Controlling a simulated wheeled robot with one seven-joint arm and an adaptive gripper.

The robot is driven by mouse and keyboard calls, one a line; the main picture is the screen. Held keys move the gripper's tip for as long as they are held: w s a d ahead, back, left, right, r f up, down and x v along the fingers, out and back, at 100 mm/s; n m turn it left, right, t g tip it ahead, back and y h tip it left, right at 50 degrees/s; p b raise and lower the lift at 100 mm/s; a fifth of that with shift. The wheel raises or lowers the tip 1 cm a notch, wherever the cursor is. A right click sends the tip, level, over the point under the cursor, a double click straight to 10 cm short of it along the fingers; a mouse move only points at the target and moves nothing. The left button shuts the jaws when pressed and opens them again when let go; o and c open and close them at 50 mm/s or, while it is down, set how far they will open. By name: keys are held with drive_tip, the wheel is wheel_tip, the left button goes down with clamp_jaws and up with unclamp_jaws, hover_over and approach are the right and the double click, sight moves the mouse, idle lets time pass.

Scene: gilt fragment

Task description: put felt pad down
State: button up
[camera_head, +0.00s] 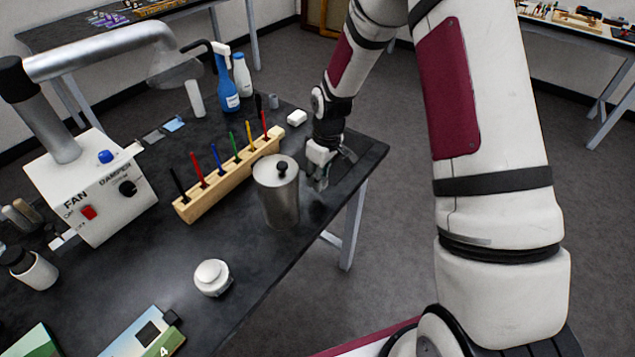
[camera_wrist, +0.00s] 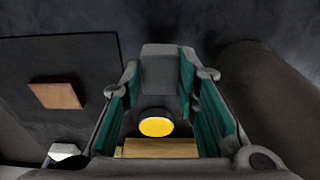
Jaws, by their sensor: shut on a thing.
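My gripper (camera_head: 318,180) points down over the near right part of the black bench, just right of the steel canister (camera_head: 280,200). In the wrist view its green-lined fingers (camera_wrist: 163,82) are closed on a dark grey block (camera_wrist: 160,62), which looks like the felt pad. The pad sits between the fingertips. In the head view the fingers hide it, and I cannot tell whether it touches the bench. A dark flat sheet (camera_wrist: 85,65) with a brown square piece (camera_wrist: 57,95) on it lies left of the fingers in the wrist view.
A wooden rack (camera_head: 225,182) of coloured-handled tools stands behind the canister. A white block (camera_head: 297,118) lies beyond my gripper. A white-lidded jar (camera_head: 212,277) stands nearer the front. The bench's right edge is close to my gripper.

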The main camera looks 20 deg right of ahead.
drive_tip(key=shift+w, duration=0.25)
drive_tip(key=shift+w+f+p, duration=0.2)
drive_tip(key=shift+f, duration=0.7)
drive_tip(key=shift+w+f+p, duration=0.15)
drive_tip(key=shift+f+p, duration=0.05)
drive_tip(key=shift+f, duration=0.7)
drive_tip(key=shift+f, duration=0.15)
drive_tip(key=o, duration=1)
